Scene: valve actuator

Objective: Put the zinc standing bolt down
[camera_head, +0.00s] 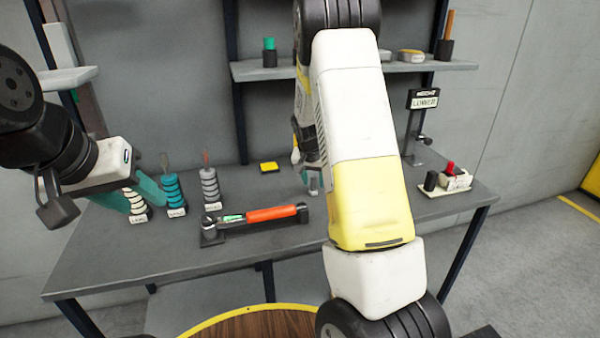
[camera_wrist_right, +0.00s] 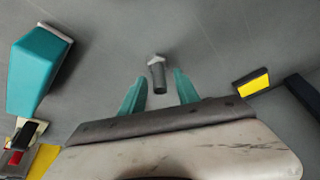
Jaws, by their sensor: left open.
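The zinc bolt (camera_wrist_right: 158,77) shows in the right wrist view as a small grey shank with a paler wider end. It lies in line with the gap between the teal fingers of my right gripper (camera_wrist_right: 160,90), with visible space on both sides. Those fingers are apart. I cannot tell for certain whether the bolt touches the table. In the head view my right arm hides most of this gripper and the bolt. My left gripper (camera_head: 134,196) is open with teal fingers, at the left of the table near the ring stacks.
The grey table (camera_head: 130,248) holds several ring stacks (camera_head: 173,190), an orange-bodied actuator (camera_head: 272,213), a yellow-topped pad (camera_head: 269,167) and a tray with a red part (camera_head: 450,169). A teal block (camera_wrist_right: 36,72) stands left in the wrist view. The table's front left is clear.

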